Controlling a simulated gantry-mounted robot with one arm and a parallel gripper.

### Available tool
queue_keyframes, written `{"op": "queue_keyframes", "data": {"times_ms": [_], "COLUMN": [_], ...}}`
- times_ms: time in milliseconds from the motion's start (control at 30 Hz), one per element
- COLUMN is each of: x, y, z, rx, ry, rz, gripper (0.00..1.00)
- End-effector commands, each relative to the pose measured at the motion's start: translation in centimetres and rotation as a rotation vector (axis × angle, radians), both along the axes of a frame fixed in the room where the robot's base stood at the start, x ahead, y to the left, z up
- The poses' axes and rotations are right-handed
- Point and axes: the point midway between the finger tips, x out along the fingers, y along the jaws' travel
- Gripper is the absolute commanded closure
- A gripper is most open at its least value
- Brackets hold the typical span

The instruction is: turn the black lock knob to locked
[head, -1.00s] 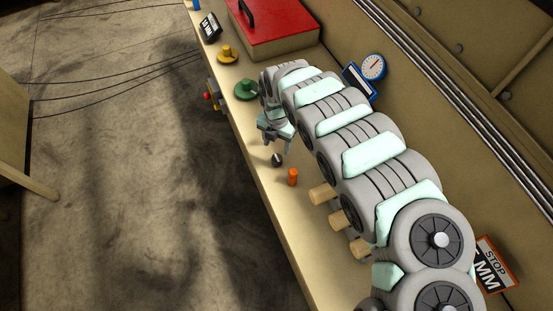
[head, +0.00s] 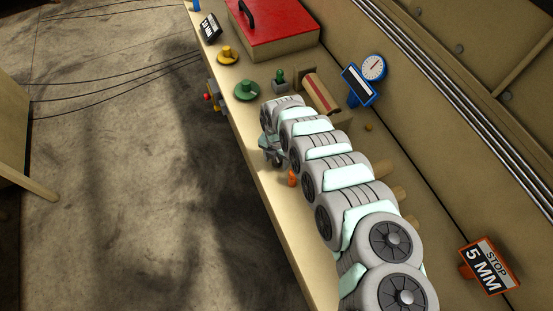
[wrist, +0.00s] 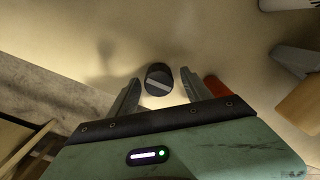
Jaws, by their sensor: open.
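The black lock knob (wrist: 159,79) shows in the wrist view as a round dark knob with a pale bar across its top. The bar runs slantwise, from upper left to lower right. My gripper (wrist: 160,88) is open, with one finger on each side of the knob and a gap to each. I cannot tell how far down the fingertips reach beside it. In the head view my gripper (head: 276,160) is over the bench near the front edge, and my arm and gripper hide the knob there.
An orange peg (head: 292,179) stands close beside my gripper; a red-orange piece (wrist: 216,86) shows beside the right finger. A green knob (head: 247,90), a yellow knob (head: 228,57) and a red-lidded box (head: 276,28) stand farther back. A blue gauge (head: 373,68) is at right.

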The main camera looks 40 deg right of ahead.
Motion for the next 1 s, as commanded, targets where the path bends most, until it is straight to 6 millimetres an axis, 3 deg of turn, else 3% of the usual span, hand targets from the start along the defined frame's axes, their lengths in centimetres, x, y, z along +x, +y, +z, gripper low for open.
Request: {"op": "queue_keyframes", "data": {"times_ms": [233, 900, 1000], "x": [0.02, 0.03, 0.02], "y": [-0.04, -0.06, -0.07], "z": [0.03, 0.06, 0.05], "rx": [-0.001, -0.001, -0.001], "ry": [0.000, -0.001, 0.000], "rz": [0.000, -0.001, -0.001], "gripper": [0.44, 0.99, 1.00]}}
